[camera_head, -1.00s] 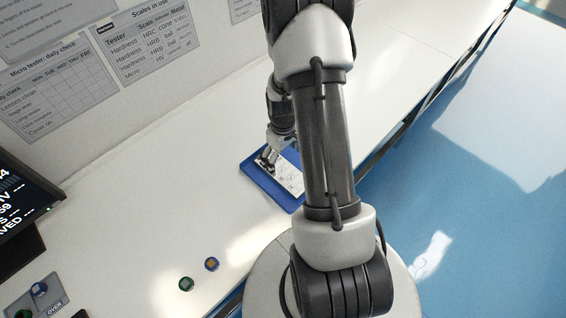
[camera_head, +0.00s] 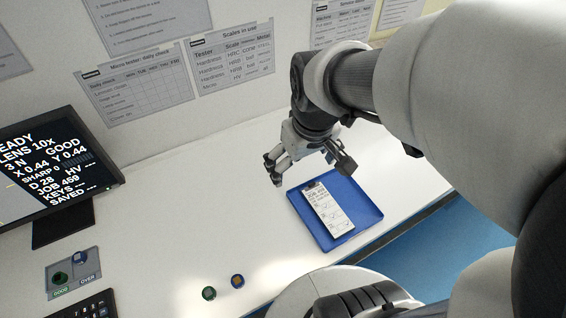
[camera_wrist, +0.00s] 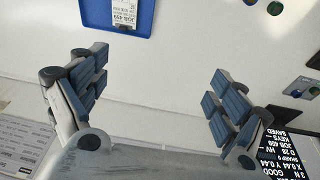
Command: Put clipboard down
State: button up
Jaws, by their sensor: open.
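The clipboard (camera_head: 328,212) is a small white sheet with a dark clip at its top edge, lying flat in a blue tray (camera_head: 370,214) on the white bench. In the wrist view the clipboard (camera_wrist: 124,12) is cut off by the top edge, and the blue tray (camera_wrist: 97,14) shows around it. My gripper (camera_head: 309,175) is open and empty, above the bench, up and left of the tray in the head view. In the wrist view the gripper's fingers (camera_wrist: 160,90) are wide apart with bare bench between them.
A monitor (camera_head: 50,160) stands at the left. A grey sorting plate (camera_head: 73,272) marked GOOD and OVER holds small round pieces. The bench between monitor and tray is clear.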

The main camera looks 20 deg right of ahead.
jog(key=s+a+r+t, duration=0.1)
jog(key=s+a+r, duration=0.4)
jog(key=s, duration=0.5)
jog(key=shift+a+r+t+y, duration=0.3)
jog(key=shift+a+t, duration=0.1)
jog(key=shift+a, duration=0.35)
jog(key=shift+s+f+b, duration=0.1)
jog(key=shift+f+b, duration=0.35)
